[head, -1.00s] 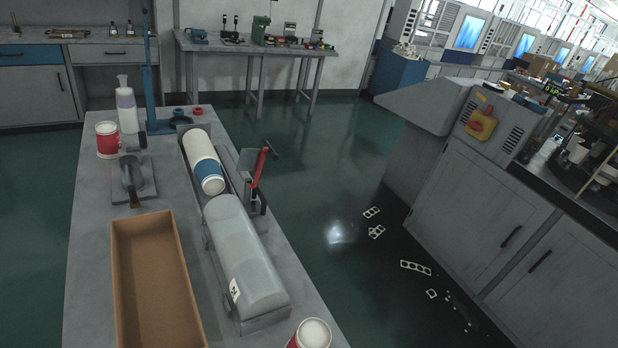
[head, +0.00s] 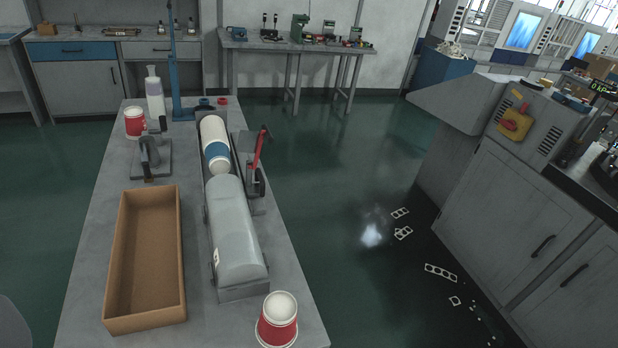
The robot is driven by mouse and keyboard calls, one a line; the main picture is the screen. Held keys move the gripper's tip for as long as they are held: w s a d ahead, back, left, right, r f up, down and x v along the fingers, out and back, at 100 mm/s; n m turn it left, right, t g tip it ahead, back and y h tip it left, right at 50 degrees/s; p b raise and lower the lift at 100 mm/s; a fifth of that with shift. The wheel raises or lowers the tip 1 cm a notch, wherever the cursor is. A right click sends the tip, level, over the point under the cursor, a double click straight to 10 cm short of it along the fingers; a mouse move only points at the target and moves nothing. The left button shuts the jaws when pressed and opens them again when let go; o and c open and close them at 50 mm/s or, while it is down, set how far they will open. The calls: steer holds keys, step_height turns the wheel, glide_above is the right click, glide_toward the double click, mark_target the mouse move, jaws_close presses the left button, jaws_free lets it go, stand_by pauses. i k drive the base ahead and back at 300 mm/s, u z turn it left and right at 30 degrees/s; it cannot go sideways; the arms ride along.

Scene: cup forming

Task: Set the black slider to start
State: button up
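I cannot make out a black slider or a start mark in the head view. A grey machine cabinet (head: 520,200) stands at the right, with a red and yellow switch (head: 514,124) on its sloped end. A small dark display with green characters (head: 602,87) shows at the right edge and is cut off. Dark parts beside the display are too small and cropped to tell apart. My gripper is not in view.
A grey workbench (head: 90,270) at the left holds an open cardboard box (head: 113,262), a grey rounded cover (head: 236,235), stacked cups (head: 214,140) and a red-and-white cup (head: 278,325). White scraps (head: 440,273) lie on the open green floor between bench and cabinet.

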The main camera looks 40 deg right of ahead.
mark_target(253, 191)
steer(key=z, duration=1.15)
steer(key=i, duration=1)
